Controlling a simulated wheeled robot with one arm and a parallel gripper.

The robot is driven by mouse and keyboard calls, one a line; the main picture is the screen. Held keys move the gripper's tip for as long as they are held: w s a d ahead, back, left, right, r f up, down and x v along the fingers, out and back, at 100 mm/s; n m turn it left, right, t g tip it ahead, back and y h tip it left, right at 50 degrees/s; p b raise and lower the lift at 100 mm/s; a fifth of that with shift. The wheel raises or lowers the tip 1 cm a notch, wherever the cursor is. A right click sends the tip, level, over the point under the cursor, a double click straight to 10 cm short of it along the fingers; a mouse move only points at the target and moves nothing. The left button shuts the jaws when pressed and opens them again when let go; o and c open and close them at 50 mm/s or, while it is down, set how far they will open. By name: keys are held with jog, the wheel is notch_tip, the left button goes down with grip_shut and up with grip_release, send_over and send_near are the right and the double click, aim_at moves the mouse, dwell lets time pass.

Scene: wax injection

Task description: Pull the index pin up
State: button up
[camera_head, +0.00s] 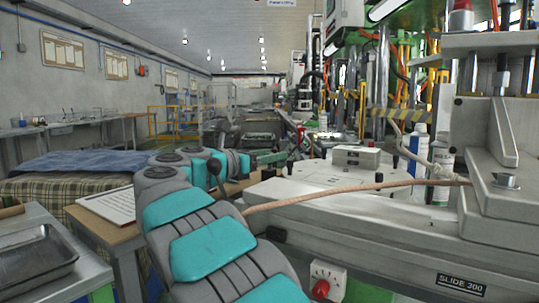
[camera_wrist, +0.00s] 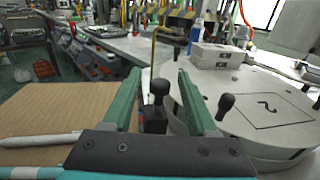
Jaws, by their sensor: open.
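The index pin appears to be the black round-headed knob (camera_wrist: 160,88) on a small dark block beside the round turntable (camera_wrist: 262,112). In the wrist view it stands upright between the two green fingers of my gripper (camera_wrist: 158,74), which are apart on either side of it. I see no clear contact. Another black knob (camera_wrist: 226,102) stands on the turntable to the right. In the head view my gripper (camera_head: 270,157) is at the left edge of the turntable (camera_head: 325,174), seen small, and I cannot pick out the pin there.
A pale mould block (camera_head: 356,157) sits on the turntable, with bottles (camera_head: 418,145) behind it. A brown hose (camera_head: 345,193) crosses in front of the turntable. A brown board (camera_wrist: 60,112) and white pen-like object (camera_wrist: 40,140) lie left of my gripper. A metal tray (camera_head: 35,262) is far left.

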grip_shut()
dwell(0.3)
